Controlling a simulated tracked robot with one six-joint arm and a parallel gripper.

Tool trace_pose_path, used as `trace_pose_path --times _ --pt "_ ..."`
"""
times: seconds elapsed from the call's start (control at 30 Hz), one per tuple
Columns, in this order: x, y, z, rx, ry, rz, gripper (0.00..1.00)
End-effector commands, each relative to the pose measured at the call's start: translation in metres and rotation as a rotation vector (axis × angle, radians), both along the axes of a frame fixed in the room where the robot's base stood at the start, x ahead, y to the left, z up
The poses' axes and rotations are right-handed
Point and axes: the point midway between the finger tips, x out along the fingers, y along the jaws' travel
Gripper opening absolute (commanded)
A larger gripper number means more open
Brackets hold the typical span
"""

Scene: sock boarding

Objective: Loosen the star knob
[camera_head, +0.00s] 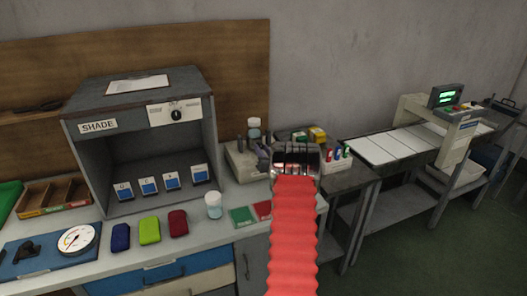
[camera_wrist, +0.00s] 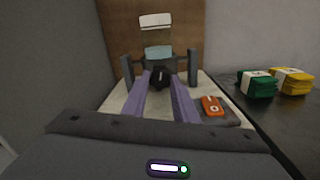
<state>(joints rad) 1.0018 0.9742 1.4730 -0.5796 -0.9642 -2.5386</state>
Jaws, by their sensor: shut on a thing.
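The dark star knob (camera_wrist: 160,73) sits at the front of a pale bench device (camera_wrist: 115,97), between its two upright grey posts, in the wrist view. My gripper (camera_wrist: 161,82) has its two long purple-grey fingers reaching to either side of the knob, shut on it. In the head view the same device (camera_head: 238,160) stands at the right end of the bench. My gripper (camera_head: 293,160) is at its right side there, and my red-sleeved arm covers part of the area. The knob cannot be made out in the head view.
An orange tagged object (camera_wrist: 212,106) lies just right of the fingers. Green (camera_wrist: 257,86) and yellow (camera_wrist: 291,81) bundles lie farther right. A clear jar (camera_head: 214,205) stands on the bench left of my arm. The shade box (camera_head: 140,135) is farther left.

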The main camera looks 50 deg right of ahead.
Motion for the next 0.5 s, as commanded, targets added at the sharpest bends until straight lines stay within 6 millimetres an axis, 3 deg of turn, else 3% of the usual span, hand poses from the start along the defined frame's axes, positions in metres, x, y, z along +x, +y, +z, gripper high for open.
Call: trace_pose_path --times 0.5 --pt "-0.0027 -0.0011 -0.0054 -0.07 0.054 -0.005 0.03"
